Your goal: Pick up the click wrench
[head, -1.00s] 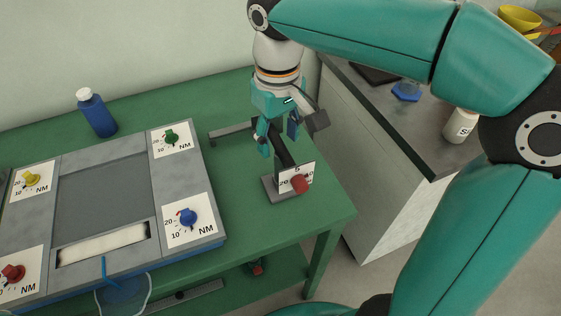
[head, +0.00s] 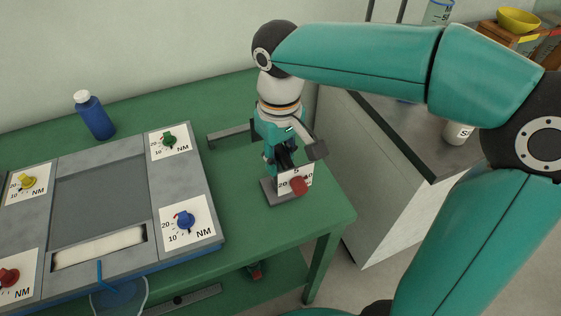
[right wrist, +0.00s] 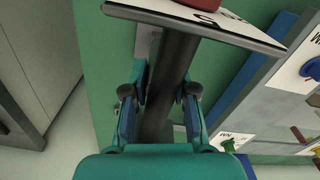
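A dark bar (right wrist: 170,85) rises from a small grey base (head: 283,199) near the table's right corner. It carries a white dial plate (head: 309,173) with a red knob (head: 299,185); I take this to be the click wrench, though no label confirms it. My right gripper (head: 280,158) is low over the bar, pointing down. In the right wrist view its two fingers (right wrist: 160,95) stand open on either side of the bar, with gaps visible. The plate hides part of the bar in the head view. My left gripper is not in view.
A grey panel (head: 105,187) with several coloured dials fills the green table's left part. A blue bottle (head: 95,118) stands at the back left. A grey-topped cabinet (head: 385,135) stands to the right.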

